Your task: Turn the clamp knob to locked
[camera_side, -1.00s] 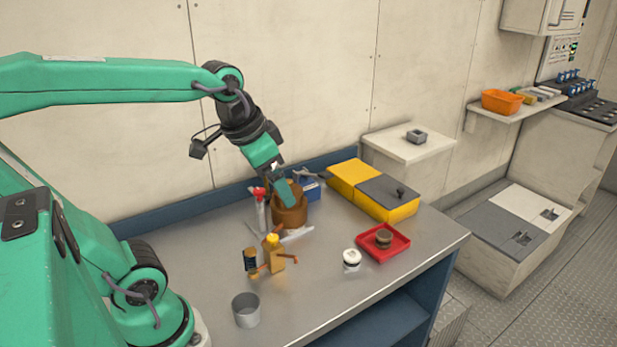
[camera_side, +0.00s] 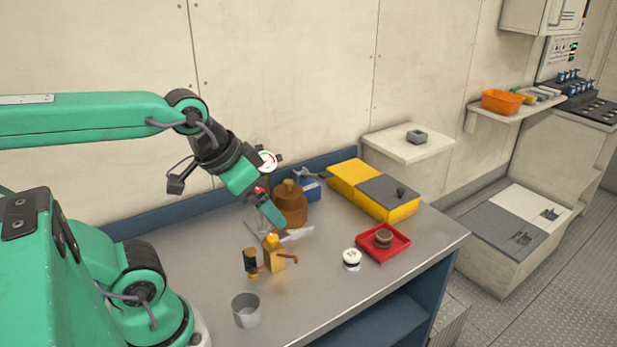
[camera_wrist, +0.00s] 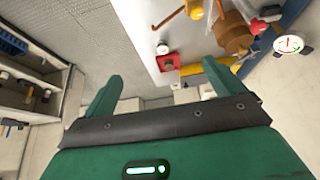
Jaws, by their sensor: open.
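I cannot tell for certain which part is the clamp knob. A small yellow-tan fixture (camera_side: 275,258) with orange-brown arms stands upright on the bench, and it also shows at the top of the wrist view (camera_wrist: 195,9). A round white dial with red and green marks (camera_wrist: 289,44) is at the right of the wrist view; the dial (camera_side: 268,160) shows behind my arm in the side view. My gripper (camera_side: 272,214) is open and empty, pointing down right above the bench, between the fixture and a brown jug. Its spread fingers show in the wrist view (camera_wrist: 163,84).
The brown jug (camera_side: 290,206) stands close to my gripper. A yellow and grey box (camera_side: 373,190), a red tray (camera_side: 384,252) with a round brown item, a white-lidded jar (camera_side: 351,259) and a grey cup (camera_side: 246,310) are on the bench (camera_side: 320,300). The front middle is clear.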

